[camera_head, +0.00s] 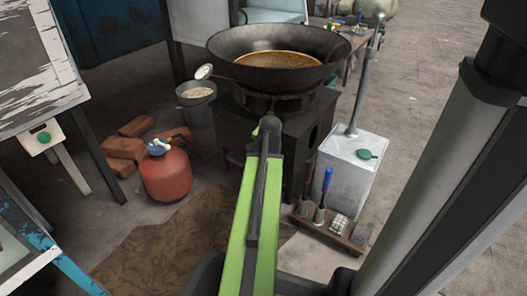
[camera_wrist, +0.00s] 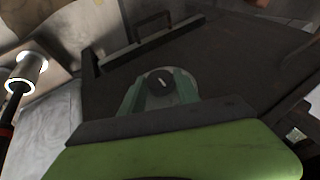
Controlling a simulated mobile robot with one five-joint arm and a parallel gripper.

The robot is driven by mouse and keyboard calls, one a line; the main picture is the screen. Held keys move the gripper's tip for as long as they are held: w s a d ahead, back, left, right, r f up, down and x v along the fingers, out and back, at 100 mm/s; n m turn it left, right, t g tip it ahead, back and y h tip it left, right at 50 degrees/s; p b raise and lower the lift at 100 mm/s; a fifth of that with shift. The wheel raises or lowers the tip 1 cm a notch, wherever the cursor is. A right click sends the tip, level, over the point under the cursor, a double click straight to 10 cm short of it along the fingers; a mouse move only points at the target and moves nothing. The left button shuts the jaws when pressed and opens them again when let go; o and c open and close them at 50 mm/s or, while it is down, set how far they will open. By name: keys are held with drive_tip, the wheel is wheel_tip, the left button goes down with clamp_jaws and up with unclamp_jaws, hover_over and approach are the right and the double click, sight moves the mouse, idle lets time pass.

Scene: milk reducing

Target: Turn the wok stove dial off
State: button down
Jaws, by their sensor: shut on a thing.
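The wok (camera_head: 278,50) holds brown liquid and sits on the dark stove (camera_head: 315,120). In the wrist view the stove's dark body (camera_wrist: 215,60) fills much of the picture. The stove dial (camera_wrist: 160,82) is a round black knob with a pale mark, between the green fingers of my gripper (camera_wrist: 161,90). My gripper is shut on the dial. In the head view my green arm reaches up to the stove front, and the end of the arm hides the dial.
A white box (camera_head: 345,165) with a green knob and a metal pipe stands right of the stove. A wooden holder (camera_head: 330,228) with tools sits in front of it. A red gas cylinder (camera_head: 168,175), bricks (camera_head: 122,148) and a small pot (camera_head: 196,92) are on the left.

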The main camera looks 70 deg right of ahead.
drive_tip(key=c, duration=0.9)
unclamp_jaws()
